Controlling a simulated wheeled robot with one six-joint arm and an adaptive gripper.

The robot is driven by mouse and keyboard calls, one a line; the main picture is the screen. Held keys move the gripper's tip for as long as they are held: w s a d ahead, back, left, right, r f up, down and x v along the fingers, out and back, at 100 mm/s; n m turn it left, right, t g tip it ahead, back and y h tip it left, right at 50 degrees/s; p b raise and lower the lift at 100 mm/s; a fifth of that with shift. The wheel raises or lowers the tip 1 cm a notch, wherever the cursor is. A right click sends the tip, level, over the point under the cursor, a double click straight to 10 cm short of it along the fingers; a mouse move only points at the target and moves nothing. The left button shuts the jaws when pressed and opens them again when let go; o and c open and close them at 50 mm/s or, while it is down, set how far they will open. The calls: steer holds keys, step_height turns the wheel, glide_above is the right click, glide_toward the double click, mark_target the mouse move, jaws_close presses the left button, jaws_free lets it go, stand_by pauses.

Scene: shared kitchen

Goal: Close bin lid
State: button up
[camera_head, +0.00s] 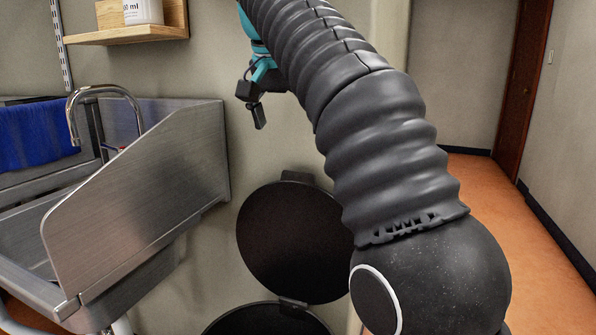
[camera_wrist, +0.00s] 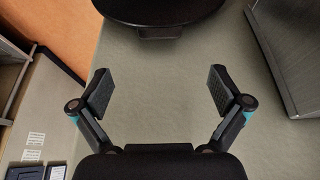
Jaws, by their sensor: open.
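The bin lid (camera_head: 292,240) is a dark round disc, standing raised against the wall behind the bin. The bin (camera_head: 268,322) shows only its open dark top at the bottom edge of the head view. In the wrist view the lid's dark edge (camera_wrist: 165,8) shows at the top, with a small tab below it. My gripper (camera_wrist: 160,90) is open and empty, its two fingers spread wide with bare wall between them. In the head view my gripper (camera_head: 256,110) is above the lid and apart from it, partly hidden by my arm.
A steel sink (camera_head: 140,200) with a tall side panel stands left of the bin. A wooden shelf (camera_head: 125,34) holding a white container (camera_head: 143,11) is on the wall above. A blue cloth (camera_head: 35,135) hangs at the far left. Orange floor (camera_head: 505,215) is clear at right.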

mark_target(298, 174)
steer(key=b+x, duration=0.3)
steer(key=x, duration=0.8)
steer(key=shift+f, duration=0.1)
steer(key=c, duration=1.7)
steer(key=shift+s+b, duration=0.15)
steer(key=shift+b, duration=0.2)
